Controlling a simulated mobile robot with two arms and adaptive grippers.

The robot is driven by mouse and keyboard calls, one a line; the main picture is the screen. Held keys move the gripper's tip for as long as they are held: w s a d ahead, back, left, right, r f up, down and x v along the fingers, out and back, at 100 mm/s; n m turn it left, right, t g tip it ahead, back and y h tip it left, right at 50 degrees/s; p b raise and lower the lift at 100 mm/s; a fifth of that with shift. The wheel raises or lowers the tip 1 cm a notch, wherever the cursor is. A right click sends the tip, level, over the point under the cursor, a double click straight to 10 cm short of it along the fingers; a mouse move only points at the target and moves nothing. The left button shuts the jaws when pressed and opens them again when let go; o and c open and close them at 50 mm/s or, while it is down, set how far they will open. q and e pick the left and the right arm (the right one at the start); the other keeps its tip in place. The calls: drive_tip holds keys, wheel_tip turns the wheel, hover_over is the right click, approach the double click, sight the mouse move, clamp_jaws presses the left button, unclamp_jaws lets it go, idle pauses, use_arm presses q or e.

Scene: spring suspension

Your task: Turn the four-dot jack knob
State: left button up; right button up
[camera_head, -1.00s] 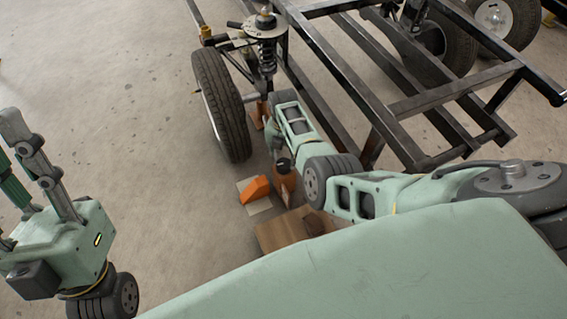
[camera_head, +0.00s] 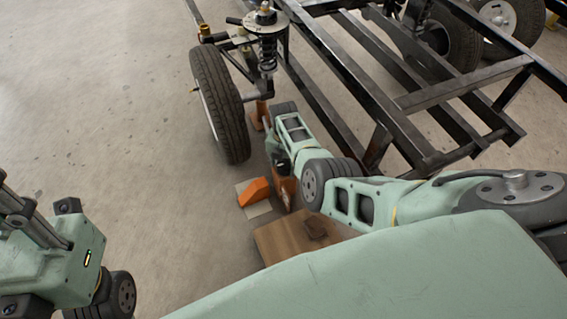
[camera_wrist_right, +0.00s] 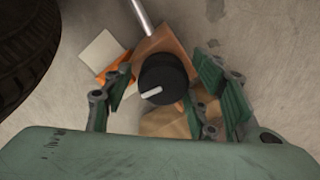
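The jack (camera_head: 285,190) is an orange-brown body on the floor beside the frame, partly hidden by my right arm in the head view. In the right wrist view its round black knob (camera_wrist_right: 165,72) has a white pointer mark, and a metal rod runs from the jack body (camera_wrist_right: 172,42). No dots can be made out.
A tyre (camera_head: 220,105) with a spring suspension (camera_head: 267,50) stands behind the jack. The dark steel frame (camera_head: 400,120) is at right. An orange wedge (camera_head: 254,191) and a brown board (camera_head: 280,238) lie near the jack. The floor at left is clear.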

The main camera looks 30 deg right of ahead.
drive_tip(key=c, duration=0.9)
drive_tip(key=shift+r+m, duration=0.1)
drive_tip(key=shift+m, duration=0.2)
